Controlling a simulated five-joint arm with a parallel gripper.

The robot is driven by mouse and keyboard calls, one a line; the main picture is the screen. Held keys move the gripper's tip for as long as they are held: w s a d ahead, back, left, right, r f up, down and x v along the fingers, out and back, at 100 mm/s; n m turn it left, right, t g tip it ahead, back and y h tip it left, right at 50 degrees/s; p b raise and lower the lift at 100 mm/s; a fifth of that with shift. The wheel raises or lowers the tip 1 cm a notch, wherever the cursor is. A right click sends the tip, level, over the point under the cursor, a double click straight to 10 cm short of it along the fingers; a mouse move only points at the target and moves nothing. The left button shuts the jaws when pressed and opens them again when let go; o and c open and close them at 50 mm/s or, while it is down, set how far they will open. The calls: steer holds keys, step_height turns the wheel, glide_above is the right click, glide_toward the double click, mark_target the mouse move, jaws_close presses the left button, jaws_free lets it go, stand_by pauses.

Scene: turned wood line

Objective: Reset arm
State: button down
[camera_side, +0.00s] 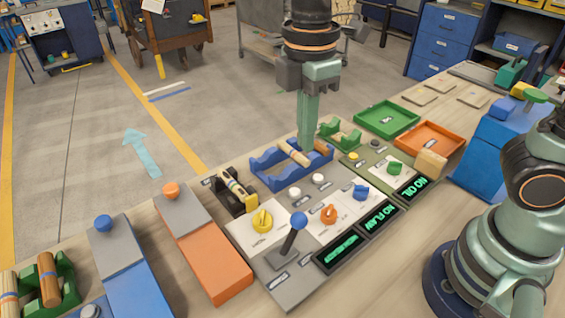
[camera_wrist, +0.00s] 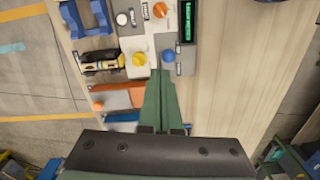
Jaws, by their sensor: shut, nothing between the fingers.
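My gripper (camera_side: 304,146) is shut and empty, pointing down over the back of the console, by the blue cradle (camera_side: 262,168). In the wrist view its closed fingers (camera_wrist: 160,74) are also empty. A black fixture (camera_side: 226,200) holds another wood piece (camera_side: 237,185); the fixture also shows in the wrist view (camera_wrist: 88,58).
A green tray (camera_side: 386,120) and an orange tray (camera_side: 447,136) stand at the back right, with a wood block (camera_side: 430,163) beside the orange one. Lit displays read "NO FLAW" (camera_side: 378,218) and "NO OIL" (camera_side: 413,188). Orange (camera_side: 217,262) and blue (camera_side: 135,280) sloped blocks stand at the left.

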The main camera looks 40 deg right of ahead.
steer(key=s+d+r+m+t, duration=0.1)
steer(key=d+m+t, duration=0.4)
steer(key=d+m, duration=1)
steer(key=shift+s+d+m+t, duration=0.15)
steer(key=shift+d+m+t, duration=0.25)
steer(key=shift+d, duration=0.3)
steer(key=shift+r, duration=0.15)
